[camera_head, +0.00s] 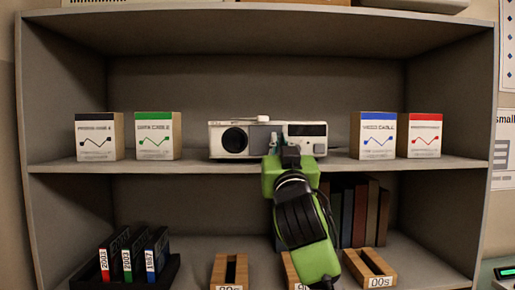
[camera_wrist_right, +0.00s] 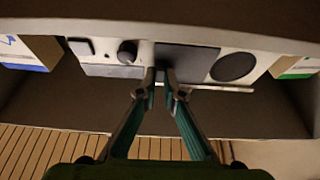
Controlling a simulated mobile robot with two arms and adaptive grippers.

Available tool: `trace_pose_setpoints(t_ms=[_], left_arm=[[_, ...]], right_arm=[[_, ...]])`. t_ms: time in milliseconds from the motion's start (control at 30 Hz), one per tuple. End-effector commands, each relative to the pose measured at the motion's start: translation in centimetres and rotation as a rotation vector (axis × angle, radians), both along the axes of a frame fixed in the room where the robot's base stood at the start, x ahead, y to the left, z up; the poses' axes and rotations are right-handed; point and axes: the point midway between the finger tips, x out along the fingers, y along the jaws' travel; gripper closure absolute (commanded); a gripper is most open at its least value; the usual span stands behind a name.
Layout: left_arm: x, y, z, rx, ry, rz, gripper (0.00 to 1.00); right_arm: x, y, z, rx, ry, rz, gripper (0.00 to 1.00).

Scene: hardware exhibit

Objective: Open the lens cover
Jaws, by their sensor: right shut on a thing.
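A white projector (camera_head: 219,140) stands on the middle shelf. Its round dark lens (camera_head: 235,139) shows uncovered at its left side. The lens cover (camera_head: 260,136), a grey panel, is just right of the lens; it also shows in the right wrist view (camera_wrist_right: 190,58), where the lens (camera_wrist_right: 233,67) is to its right. My right gripper (camera_head: 279,145) is at the projector's front, shut at the cover's edge away from the lens. In the right wrist view its fingertips (camera_wrist_right: 160,75) are close together there, and they hide what lies between them. My left gripper is not in view.
White-fronted cable boxes stand on both sides, including a green one (camera_head: 154,136) and a blue one (camera_head: 373,136). The lower shelf holds labelled cases (camera_head: 131,254), wooden slotted blocks (camera_head: 230,270) and dark books (camera_head: 360,213). The shelf edge (camera_head: 190,166) runs under the projector.

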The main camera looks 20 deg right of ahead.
Motion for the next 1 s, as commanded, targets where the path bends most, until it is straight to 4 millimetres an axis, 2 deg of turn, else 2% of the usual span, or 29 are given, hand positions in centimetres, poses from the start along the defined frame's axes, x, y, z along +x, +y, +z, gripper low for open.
trace_pose_setpoints(t_ms=[300, 333, 400, 767, 867, 1000], left_arm=[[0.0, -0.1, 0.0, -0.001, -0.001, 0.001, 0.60], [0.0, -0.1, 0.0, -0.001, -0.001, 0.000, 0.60], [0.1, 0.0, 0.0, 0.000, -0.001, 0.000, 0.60], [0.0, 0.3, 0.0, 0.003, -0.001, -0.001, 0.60], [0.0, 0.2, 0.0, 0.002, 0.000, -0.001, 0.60], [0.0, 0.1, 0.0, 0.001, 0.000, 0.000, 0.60]], right_arm=[[-0.1, -0.2, 0.0, -0.002, 0.001, 0.005, 1.00], [-0.1, -0.2, 0.0, -0.002, 0.001, 0.005, 0.89], [-0.1, -0.1, 0.0, -0.002, 0.001, 0.005, 0.75], [-0.2, 0.0, -0.1, -0.002, 0.000, 0.007, 0.75], [-0.9, 0.2, -0.4, -0.001, -0.001, 0.008, 0.75], [-3.0, 0.8, -1.3, -0.002, -0.002, 0.008, 0.75]])
